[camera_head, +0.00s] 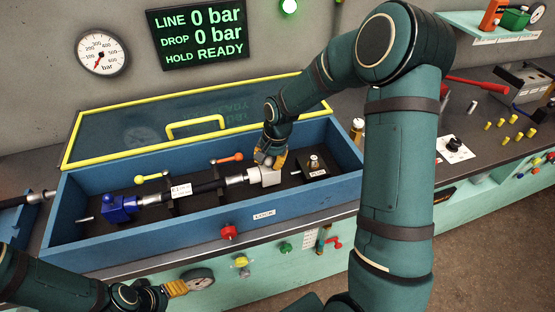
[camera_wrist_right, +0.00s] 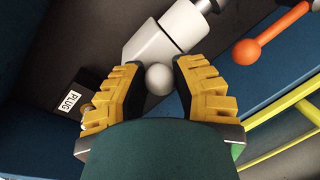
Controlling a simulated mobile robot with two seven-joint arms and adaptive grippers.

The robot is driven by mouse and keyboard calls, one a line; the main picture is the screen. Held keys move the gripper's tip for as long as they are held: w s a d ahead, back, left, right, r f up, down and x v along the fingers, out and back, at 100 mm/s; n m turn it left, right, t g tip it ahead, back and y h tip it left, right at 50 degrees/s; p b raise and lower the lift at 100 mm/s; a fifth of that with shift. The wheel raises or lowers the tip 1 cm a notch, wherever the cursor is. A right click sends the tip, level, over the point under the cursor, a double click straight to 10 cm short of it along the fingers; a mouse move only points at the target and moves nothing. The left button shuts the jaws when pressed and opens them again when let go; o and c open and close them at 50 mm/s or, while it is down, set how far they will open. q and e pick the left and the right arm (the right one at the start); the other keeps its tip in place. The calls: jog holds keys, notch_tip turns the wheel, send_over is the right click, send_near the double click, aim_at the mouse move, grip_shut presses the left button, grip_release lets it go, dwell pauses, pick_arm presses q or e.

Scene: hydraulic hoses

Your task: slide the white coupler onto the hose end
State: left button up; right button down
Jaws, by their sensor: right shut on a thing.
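The white coupler (camera_head: 265,176) lies in the right half of the blue trough, against the silver end (camera_head: 236,179) of the black hose (camera_head: 207,187). In the right wrist view, the coupler (camera_wrist_right: 150,46) meets the silver hose end (camera_wrist_right: 187,20); how far it is on, I cannot tell. My right gripper (camera_head: 268,160) is above the coupler. In its wrist view its yellow fingers (camera_wrist_right: 158,76) close around a round white knob (camera_wrist_right: 158,80) beside the coupler body. My left gripper (camera_head: 178,287) is low at the front left, partly hidden, its opening unclear.
A blue block (camera_head: 119,208) holds the hose's left side. A yellow lever (camera_head: 149,177) and an orange lever (camera_head: 229,158) stand by the hose. A plug block (camera_head: 315,168) is right of the coupler. The yellow-edged lid (camera_head: 110,142) stands open behind; the trough wall (camera_head: 170,245) is in front.

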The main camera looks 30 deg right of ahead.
jog(key=shift+a, duration=0.2)
jog(key=c, duration=0.7)
grip_release()
jog(key=shift+a, duration=0.15)
jog(key=shift+r, duration=0.3)
jog(key=r, duration=0.3)
jog(key=s+d+r, duration=0.1)
jog(key=r, duration=0.7)
jog(key=shift+s+d+r, duration=0.1)
jog(key=shift+s+d, duration=0.2)
jog(key=shift+s, duration=0.05)
